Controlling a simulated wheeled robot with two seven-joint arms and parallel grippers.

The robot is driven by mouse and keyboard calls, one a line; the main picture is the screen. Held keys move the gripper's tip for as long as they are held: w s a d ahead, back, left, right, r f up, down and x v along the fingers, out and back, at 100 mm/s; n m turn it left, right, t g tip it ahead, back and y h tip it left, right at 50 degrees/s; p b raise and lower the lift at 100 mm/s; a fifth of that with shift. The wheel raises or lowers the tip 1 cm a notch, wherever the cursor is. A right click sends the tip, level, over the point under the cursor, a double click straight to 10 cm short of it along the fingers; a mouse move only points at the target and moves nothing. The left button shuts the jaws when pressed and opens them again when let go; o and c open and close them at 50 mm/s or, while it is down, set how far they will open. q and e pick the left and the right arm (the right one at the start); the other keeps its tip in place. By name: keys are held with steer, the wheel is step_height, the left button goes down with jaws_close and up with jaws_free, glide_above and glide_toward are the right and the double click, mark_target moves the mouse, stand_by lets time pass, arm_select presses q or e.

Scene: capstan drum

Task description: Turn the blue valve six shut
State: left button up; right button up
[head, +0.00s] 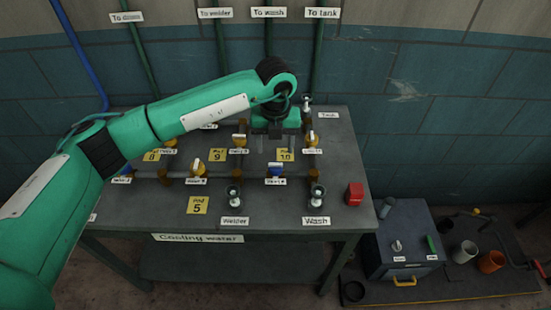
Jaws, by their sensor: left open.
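A blue valve handle (276,169) sits on the lower pipe run at the middle of the bench. Its small label is too small to read surely, so I cannot confirm it is valve six. Another blue handle (123,175) shows at the left, partly hidden by my left arm. My left gripper (275,138) points down behind the middle blue handle, apart from it in the picture. It is open, with nothing seen between its fingers. Its height above the pipes is hard to tell. My right gripper is not in view.
Two grey taps (317,193) are at the front. A red box (354,194) sits at the bench's right edge. A grey toolbox (405,238) and cups stand lower right. The bench front is mostly clear.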

mark_target(276, 164)
arm_select(q)
step_height(276, 164, down, 7)
steer(key=shift+f+p, duration=0.15)
steer(key=shift+p, duration=0.6)
